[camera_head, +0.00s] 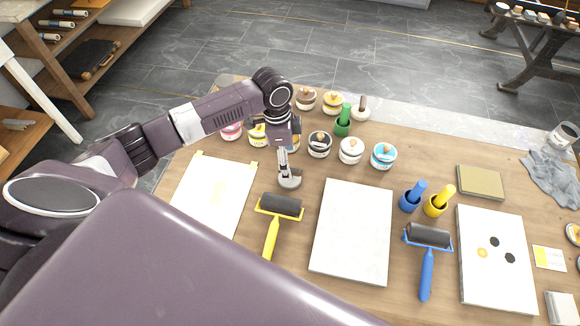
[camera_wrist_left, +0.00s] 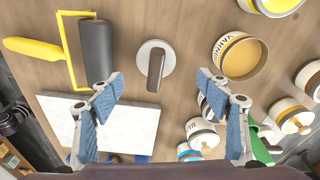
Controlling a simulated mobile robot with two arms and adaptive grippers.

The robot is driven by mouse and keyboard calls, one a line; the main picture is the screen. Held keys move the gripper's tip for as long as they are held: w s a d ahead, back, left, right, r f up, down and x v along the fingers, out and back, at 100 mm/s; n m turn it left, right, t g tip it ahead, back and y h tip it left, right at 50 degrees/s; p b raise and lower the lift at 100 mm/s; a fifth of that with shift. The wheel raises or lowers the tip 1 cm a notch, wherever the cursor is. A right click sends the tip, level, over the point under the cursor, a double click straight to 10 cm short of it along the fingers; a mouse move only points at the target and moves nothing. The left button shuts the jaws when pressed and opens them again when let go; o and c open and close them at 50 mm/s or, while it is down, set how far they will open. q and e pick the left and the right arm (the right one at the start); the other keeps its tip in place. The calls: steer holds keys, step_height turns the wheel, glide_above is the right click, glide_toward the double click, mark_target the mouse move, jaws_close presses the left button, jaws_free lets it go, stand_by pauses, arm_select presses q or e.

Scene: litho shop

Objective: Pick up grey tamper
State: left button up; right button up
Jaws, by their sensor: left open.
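The grey tamper (camera_head: 291,182) stands on the wooden table, between the yellow-handled roller and the row of cans. In the left wrist view, the tamper (camera_wrist_left: 168,56) shows a pale round base and a darker upright handle, roughly centred between the fingers. My left gripper (camera_head: 283,162) is over it in the head view and partly hides it. In the left wrist view the left gripper (camera_wrist_left: 160,92) is open, with its blue-padded fingers apart and nothing between them. I cannot tell whether a finger touches the tamper. My right gripper is not in view.
The yellow roller (camera_head: 280,207) lies close in front of the tamper. Several cans, such as the black-rimmed one (camera_head: 318,145), stand behind and right. A green-handled tool (camera_head: 343,121) and a pale-handled one (camera_head: 361,108) stand farther back. A white slab (camera_head: 352,232) lies right.

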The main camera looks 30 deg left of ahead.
arm_select(q)
steer(key=f, duration=0.1)
steer(key=f+p, duration=0.1)
steer(key=f, duration=0.1)
steer(key=shift+s+d+f, duration=0.3)
steer(key=shift+s+d, duration=0.1)
step_height(320, 180, down, 2)
steer(key=shift+w+f+p, duration=0.15)
steer(key=shift+f+p, duration=0.1)
steer(key=shift+p, duration=0.1)
steer(key=shift+f, duration=0.3)
steer(key=c, duration=1.5)
steer(key=shift+w, duration=0.1)
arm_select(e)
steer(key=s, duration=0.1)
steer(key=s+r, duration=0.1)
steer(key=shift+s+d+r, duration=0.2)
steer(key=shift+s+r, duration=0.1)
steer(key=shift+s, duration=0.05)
arm_select(q)
steer(key=shift+r, duration=0.1)
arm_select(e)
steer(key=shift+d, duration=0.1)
